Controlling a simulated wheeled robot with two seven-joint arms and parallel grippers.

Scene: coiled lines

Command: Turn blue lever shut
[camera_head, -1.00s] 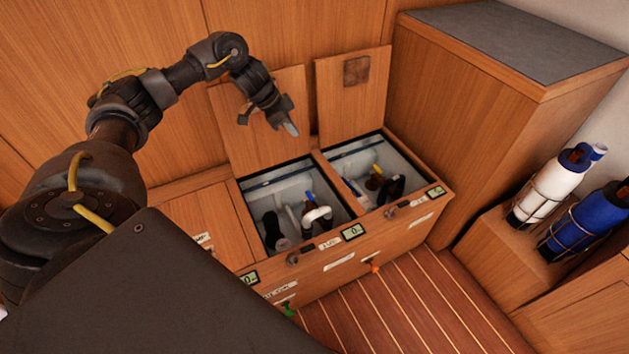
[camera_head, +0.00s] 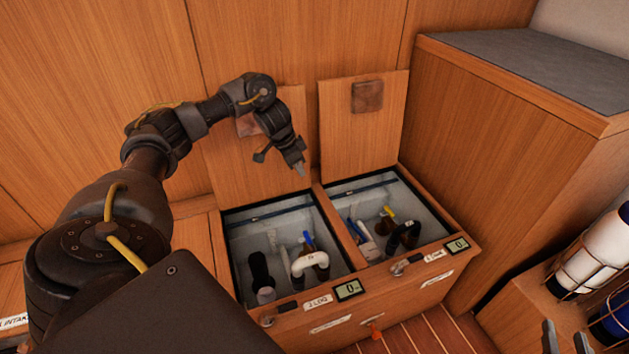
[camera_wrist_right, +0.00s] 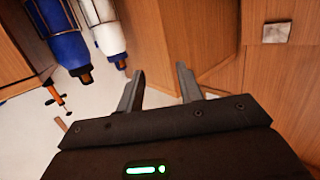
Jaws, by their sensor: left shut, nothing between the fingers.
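My left gripper (camera_head: 300,170) is shut and empty, pointing down above the back edge of the bins, in front of the raised left lid. My right gripper (camera_head: 565,337) shows at the bottom right; in the right wrist view (camera_wrist_right: 158,88) its fingers are apart with nothing between them.
Two raised lids (camera_head: 362,130) lean on the wooden wall behind the bins. A tall cabinet (camera_head: 520,170) stands to the right. White (camera_head: 605,250) and blue bottles in wire holders stand at the far right, near my right gripper. Small displays (camera_head: 349,290) line the front rim.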

